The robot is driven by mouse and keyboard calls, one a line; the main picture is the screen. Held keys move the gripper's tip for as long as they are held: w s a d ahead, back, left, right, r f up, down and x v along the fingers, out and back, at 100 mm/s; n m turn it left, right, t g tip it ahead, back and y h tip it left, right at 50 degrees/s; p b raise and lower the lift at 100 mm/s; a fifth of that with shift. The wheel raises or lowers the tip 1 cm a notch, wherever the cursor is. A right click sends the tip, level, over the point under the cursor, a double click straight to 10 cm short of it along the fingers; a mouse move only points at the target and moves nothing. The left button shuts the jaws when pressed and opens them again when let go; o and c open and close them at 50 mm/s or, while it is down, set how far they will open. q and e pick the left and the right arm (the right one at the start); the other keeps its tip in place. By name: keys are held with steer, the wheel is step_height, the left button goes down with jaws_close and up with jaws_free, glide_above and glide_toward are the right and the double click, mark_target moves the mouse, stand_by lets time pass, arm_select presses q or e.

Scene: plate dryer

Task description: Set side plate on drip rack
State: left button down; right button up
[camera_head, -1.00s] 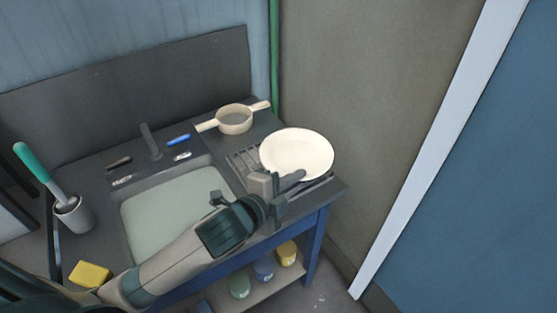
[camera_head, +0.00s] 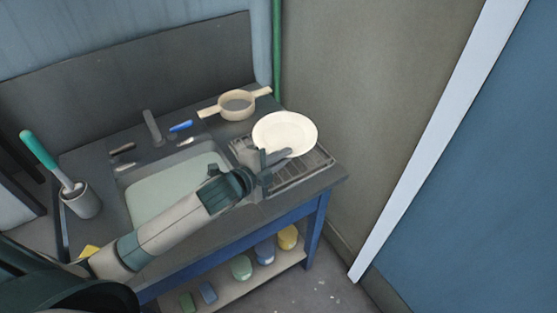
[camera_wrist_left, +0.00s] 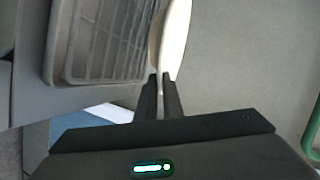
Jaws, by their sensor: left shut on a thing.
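A white round side plate (camera_head: 285,132) is in my left gripper (camera_head: 278,155), which is shut on its near edge. The plate is over the back part of the drip rack (camera_head: 300,172), a dark slatted rack on the counter right of the sink. In the left wrist view the fingers (camera_wrist_left: 158,85) pinch the plate (camera_wrist_left: 174,40), which shows nearly edge-on. There the rack (camera_wrist_left: 105,40) lies to its left, and the plate appears apart from the slats. My right gripper is not in view.
A cream two-handled pan (camera_head: 237,105) stands behind the rack. The sink (camera_head: 175,188) is to the left, with a faucet (camera_head: 152,127) and a blue-handled utensil (camera_head: 180,126). A grey cup with a green-handled brush (camera_head: 80,198) stands at far left. A wall rises on the right.

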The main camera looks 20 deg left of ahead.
mark_target(278, 172)
arm_select(q)
steer(key=shift+w+a+f, duration=0.8)
steer(key=shift+w+a, duration=0.2)
steer(key=shift+w, duration=0.1)
steer(key=shift+f+p, duration=0.1)
steer(key=shift+p, duration=0.2)
step_height(278, 172, down, 3)
steer(key=shift+f+p, duration=0.2)
steer(key=shift+p, duration=0.35)
steer(key=shift+f, duration=0.15)
steer(key=shift+f, duration=0.15)
steer(key=c, duration=2.2)
jaws_free()
steer(key=shift+s, duration=0.1)
